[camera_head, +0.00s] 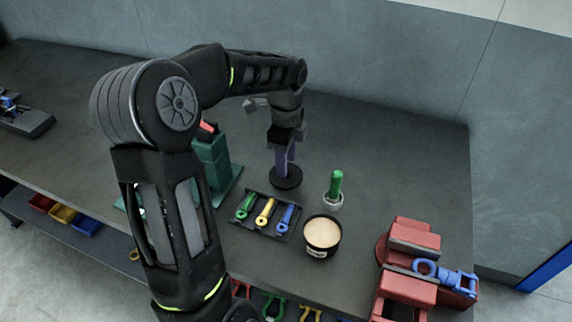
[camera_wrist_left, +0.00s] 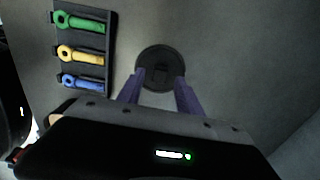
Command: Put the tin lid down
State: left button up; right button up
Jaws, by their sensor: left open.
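The tin lid (camera_head: 287,180) is a round black disc on the dark bench top, behind the open tin. It also shows in the left wrist view (camera_wrist_left: 160,60), with a small raised part at its middle. My left gripper (camera_head: 285,165) points down over the lid, its purple fingers open. In the left wrist view the fingertips (camera_wrist_left: 159,84) are apart on either side of the lid's near part. The tin (camera_head: 322,238) is black with a pale label and cream contents, and stands open. My right gripper is in neither view.
A black tray (camera_head: 268,233) holds green, yellow and blue shackle-like tools. A green-handled item (camera_head: 335,188) stands in a small clear cup. A red vise (camera_head: 410,265) with a blue shackle is at right, a green stand (camera_head: 215,165) at left. The bench behind the lid is clear.

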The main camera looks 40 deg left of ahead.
pick_arm(q)
notch_tip(320, 180, up, 10)
dwell(0.3)
jog(key=shift+f, duration=0.1)
dwell(0.7)
